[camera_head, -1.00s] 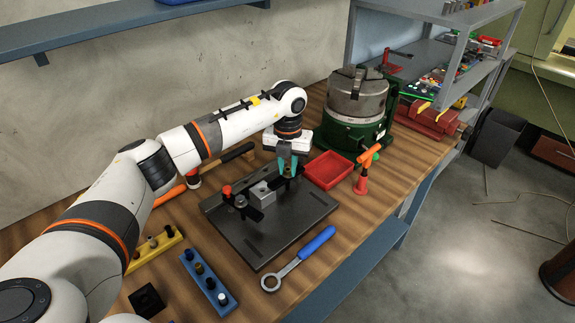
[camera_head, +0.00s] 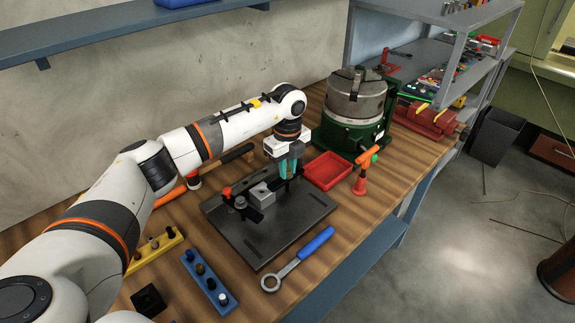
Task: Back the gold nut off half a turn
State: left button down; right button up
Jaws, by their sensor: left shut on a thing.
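A dark fixture plate (camera_head: 265,240) lies on the wooden bench with a grey block (camera_head: 262,195) clamped on it. A clamp with a red-topped post (camera_head: 227,191) stands at the block's left. My left gripper (camera_head: 289,172) points down at the clamp on the block's far right side. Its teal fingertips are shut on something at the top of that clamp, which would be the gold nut. The nut itself is hidden behind the fingers, and no gold shows. My right gripper is not in view.
A blue-handled ring wrench (camera_head: 298,258) lies in front of the plate. A red tray (camera_head: 328,170), an orange-handled tool (camera_head: 363,172) and a green-based chuck (camera_head: 355,105) stand to the right. Blue (camera_head: 209,280) and yellow (camera_head: 154,250) peg racks are at the left.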

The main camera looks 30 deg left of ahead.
pick_arm(q)
jog(key=n+p, duration=0.1)
jog(key=n, duration=0.4)
jog(key=shift+w+r, duration=0.1)
jog(key=shift+n, duration=0.3)
dwell(0.4)
jog(key=c, duration=1.3)
grip_release()
jog(key=shift+o, duration=0.2)
notch_tip(320, 180, up, 12)
jog(key=b, duration=0.3)
